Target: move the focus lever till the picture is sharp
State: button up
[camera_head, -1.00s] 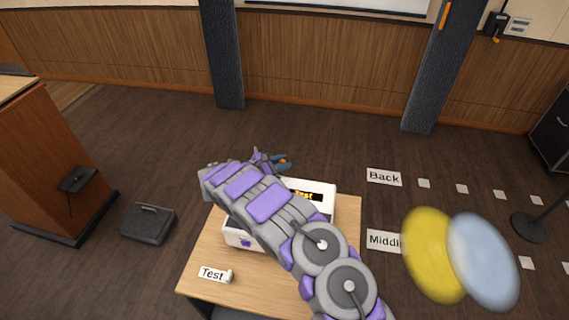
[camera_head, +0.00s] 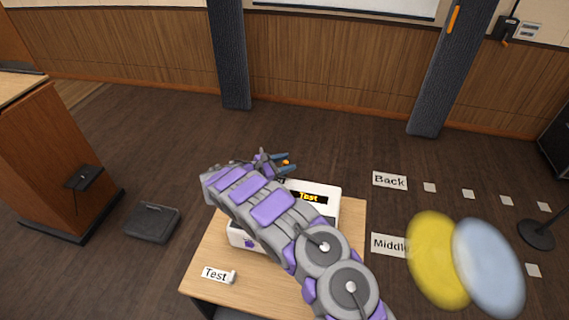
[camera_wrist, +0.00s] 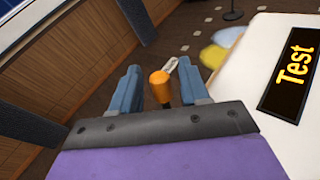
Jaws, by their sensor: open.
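The focus lever with its orange knob (camera_wrist: 160,82) stands between the two blue-grey fingers of my gripper (camera_wrist: 159,76) in the wrist view. The fingers are open, with a gap on each side of the knob. In the head view the orange knob (camera_head: 286,162) shows small at my gripper (camera_head: 282,164), beyond the white projector (camera_head: 322,193) marked "Test". My arm hides much of the projector. The picture is a yellow disc (camera_head: 434,260) and a pale blue disc (camera_head: 490,266) at the right, overlapping, with soft, blurred edges.
The projector stands on a wooden table (camera_head: 215,250) with a "Test" card (camera_head: 215,274). "Back" (camera_head: 390,181) and "Middle" (camera_head: 389,244) cards lie on the floor. A dark box (camera_head: 152,222) and wooden lectern (camera_head: 50,150) stand left. Floor behind the table is clear.

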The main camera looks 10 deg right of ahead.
jog(key=p+v, duration=0.2)
jog(key=v, duration=1.5)
jog(key=shift+a, duration=0.2)
jog(key=shift+o, duration=0.2)
jog(key=shift+w+a, duration=0.1)
jog(key=a+n+t+y+b, duration=0.3)
jog(key=a+n+t+y, duration=0.2)
jog(key=t, duration=0.1)
jog(key=s+d+r+y+b, duration=0.25)
jog(key=s+d, duration=0.45)
jog(key=d, duration=0.6)
jog(key=shift+n+g, duration=0.4)
jog(key=b+x, duration=0.4)
jog(key=x, duration=1.1)
jog(key=shift+w+f, duration=0.15)
jog(key=shift+w, duration=0.15)
jog(key=shift+h+x, duration=0.25)
jog(key=shift+x, duration=0.6)
jog(key=shift+d+r, duration=0.1)
jog(key=shift+r, duration=0.15)
